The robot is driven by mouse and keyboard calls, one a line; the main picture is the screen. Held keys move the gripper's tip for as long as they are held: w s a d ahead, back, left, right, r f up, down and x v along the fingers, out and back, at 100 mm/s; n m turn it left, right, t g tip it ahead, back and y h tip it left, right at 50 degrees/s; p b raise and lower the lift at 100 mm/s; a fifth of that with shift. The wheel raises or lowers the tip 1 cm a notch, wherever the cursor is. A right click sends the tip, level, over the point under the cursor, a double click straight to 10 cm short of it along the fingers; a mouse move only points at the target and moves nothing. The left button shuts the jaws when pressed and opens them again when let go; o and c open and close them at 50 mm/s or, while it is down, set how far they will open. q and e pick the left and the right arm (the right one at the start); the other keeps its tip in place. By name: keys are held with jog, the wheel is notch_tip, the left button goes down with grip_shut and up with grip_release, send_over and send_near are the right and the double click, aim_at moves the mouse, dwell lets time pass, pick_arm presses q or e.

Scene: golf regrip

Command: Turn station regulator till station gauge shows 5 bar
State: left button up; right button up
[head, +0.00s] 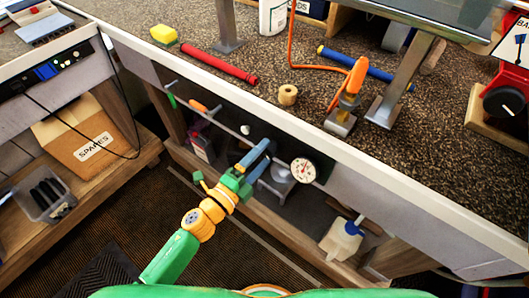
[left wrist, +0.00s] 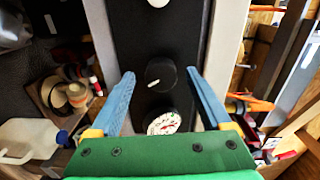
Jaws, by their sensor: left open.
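The station regulator is a round black knob (left wrist: 160,74) with a white pointer line, on a dark panel in the left wrist view. In the head view the gripper hides the knob. My right gripper is not in view.
A white knob (head: 245,129) sits on the same panel. Above, the bench top holds a red grip (head: 218,64), a tape roll (head: 288,94) and an orange-handled clamp (head: 350,95). A white jug (head: 341,238) stands on the shelf below. A cardboard box (head: 88,138) is at left.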

pick_arm(q)
jog(key=v, duration=0.6)
jog(key=shift+w, duration=0.1)
jog(key=s+a+f+n+g+y+p, duration=0.1)
jog(key=s+a+f+n+g+y, duration=0.15)
jog(key=a+f+n, duration=0.4)
jog(key=s+a+f+n+g+y+p, duration=0.1)
jog(key=s+f+n+y, duration=0.2)
jog(key=f, duration=0.6)
jog(key=s+a+f+n+g+y+p, duration=0.1)
jog(key=s+a+f+n+g+y, duration=0.2)
jog(key=f, duration=0.5)
jog(key=s+a+f+n+g+y, duration=0.1)
jog(key=s+f+n+g, duration=0.2)
jog(key=s, duration=0.7)
jog(key=s+a+f+n+g+y, duration=0.1)
jog(key=s+f+n+g, duration=0.3)
jog(key=s, duration=0.7)
notch_tip(320, 180, down, 2)
jog(key=a+n+p, duration=0.1)
jog(key=n, duration=0.1)
jog(key=shift+s+a+n, duration=0.15)
jog(key=shift+a+n, duration=0.1)
jog(key=shift+n, duration=0.1)
